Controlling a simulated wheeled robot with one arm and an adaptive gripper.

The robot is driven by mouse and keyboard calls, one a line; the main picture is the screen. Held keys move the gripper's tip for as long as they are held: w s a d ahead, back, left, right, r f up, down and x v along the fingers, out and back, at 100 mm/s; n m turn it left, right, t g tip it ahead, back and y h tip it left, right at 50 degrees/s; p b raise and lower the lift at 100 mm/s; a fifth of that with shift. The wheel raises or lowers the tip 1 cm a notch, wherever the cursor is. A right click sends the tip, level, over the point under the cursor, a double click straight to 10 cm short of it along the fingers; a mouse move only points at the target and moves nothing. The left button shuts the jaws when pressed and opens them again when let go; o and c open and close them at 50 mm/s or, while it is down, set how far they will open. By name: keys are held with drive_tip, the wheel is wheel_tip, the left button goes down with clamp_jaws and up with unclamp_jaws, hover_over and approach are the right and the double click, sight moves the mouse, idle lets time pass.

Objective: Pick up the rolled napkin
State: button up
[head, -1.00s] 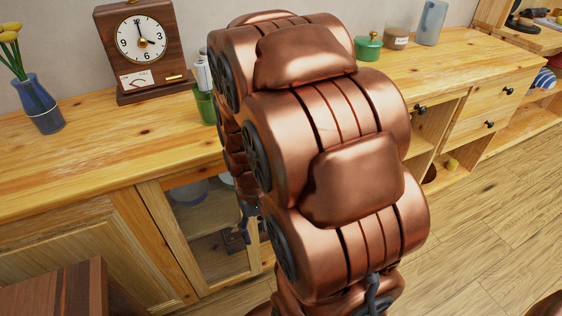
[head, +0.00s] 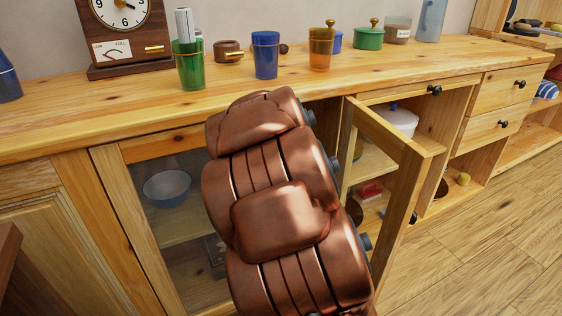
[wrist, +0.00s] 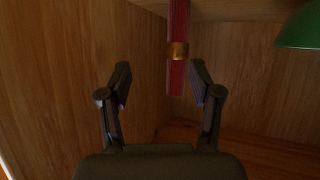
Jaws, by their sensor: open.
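In the wrist view, the rolled napkin (wrist: 177,78) is a slim dark-red roll with a gold ring (wrist: 178,51) around it. It runs down from the top edge of the picture, inside a wooden cabinet space. My gripper (wrist: 160,75) is open, its two dark fingers spread to either side of the napkin's line. The napkin lies beyond the fingertips, somewhat closer to the right finger. I see no contact, and the exact gap is hard to judge. In the head view my arm hides the gripper, and I cannot make out the napkin there.
Wooden walls (wrist: 80,60) enclose the gripper, and a green rounded object (wrist: 300,27) is at upper right. In the head view, an open cabinet door (head: 395,185) stands right of my arm. Cups, including a blue one (head: 265,54), stand on the counter (head: 130,105) above.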

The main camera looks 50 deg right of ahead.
drive_tip(key=w+d+r+n+t+h, duration=0.1)
drive_tip(key=w+d+r+t, duration=0.1)
drive_tip(key=w+r+t, duration=0.2)
drive_tip(key=shift+d+r+t, duration=0.15)
drive_tip(key=shift+r+t, duration=0.25)
drive_tip(key=shift+t, duration=0.4)
drive_tip(key=p, duration=0.3)
drive_tip(key=shift+w+d+p, duration=0.25)
drive_tip(key=shift+w+p, duration=0.15)
drive_tip(key=p, duration=0.6)
drive_tip(key=shift+w+d+f, duration=0.1)
drive_tip(key=shift+w, duration=0.15)
drive_tip(key=shift+f, duration=0.15)
drive_tip(key=shift+b+x, duration=0.35)
drive_tip(key=shift+x, duration=2.25)
drive_tip(key=shift+w+f, duration=0.1)
drive_tip(key=shift+f, duration=0.1)
